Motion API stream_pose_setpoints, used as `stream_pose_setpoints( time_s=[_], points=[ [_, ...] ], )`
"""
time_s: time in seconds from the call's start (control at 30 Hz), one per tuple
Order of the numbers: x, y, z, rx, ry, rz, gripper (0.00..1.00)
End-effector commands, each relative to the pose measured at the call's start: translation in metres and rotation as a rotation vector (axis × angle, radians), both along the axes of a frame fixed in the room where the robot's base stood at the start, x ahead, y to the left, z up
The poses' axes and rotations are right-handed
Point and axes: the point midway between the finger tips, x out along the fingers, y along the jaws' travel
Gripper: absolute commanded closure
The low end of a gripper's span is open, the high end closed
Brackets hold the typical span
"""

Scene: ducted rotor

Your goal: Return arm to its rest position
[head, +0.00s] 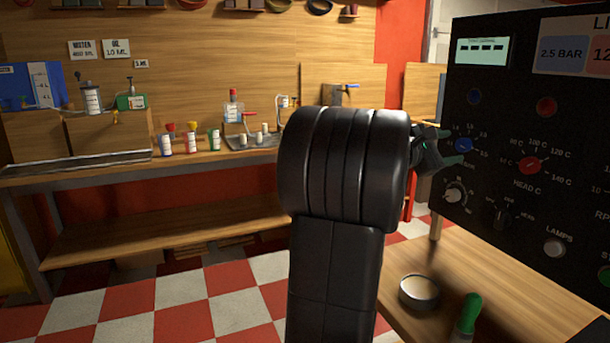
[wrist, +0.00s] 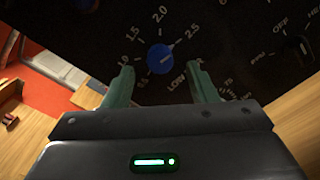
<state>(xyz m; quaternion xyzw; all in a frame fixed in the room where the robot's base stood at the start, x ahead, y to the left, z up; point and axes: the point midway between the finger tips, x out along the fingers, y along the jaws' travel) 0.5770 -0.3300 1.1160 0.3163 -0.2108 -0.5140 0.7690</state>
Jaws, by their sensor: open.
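The panel's blue knob (wrist: 160,58) appears between and just beyond the fingertips, at a dial marked 1.5, 2.0 and 2.5. I cannot tell how far the fingertips are from the panel face. My arm is raised and bent in the middle of the head view.
A wooden table (head: 500,290) below the panel holds a round tin (head: 418,292) and a green-handled tool (head: 467,314). A workbench (head: 150,170) with bottles and coloured-capped containers stands along the back wall. Checkered floor (head: 190,300) is open at the left.

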Motion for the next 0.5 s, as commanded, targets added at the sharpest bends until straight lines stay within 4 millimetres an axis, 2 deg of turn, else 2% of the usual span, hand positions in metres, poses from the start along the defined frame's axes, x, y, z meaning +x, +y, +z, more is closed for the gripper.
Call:
stream_pose_setpoints(
  time_s=[0.03, 0.2, 0.5],
  points=[
    [0.002, -0.008, 0.000, -0.001, 0.000, -0.004, 0.48],
    [0.008, -0.022, 0.000, -0.001, 0.000, -0.002, 0.48],
    [0.010, -0.024, 0.000, -0.004, 0.006, 0.000, 0.48]
  ],
)
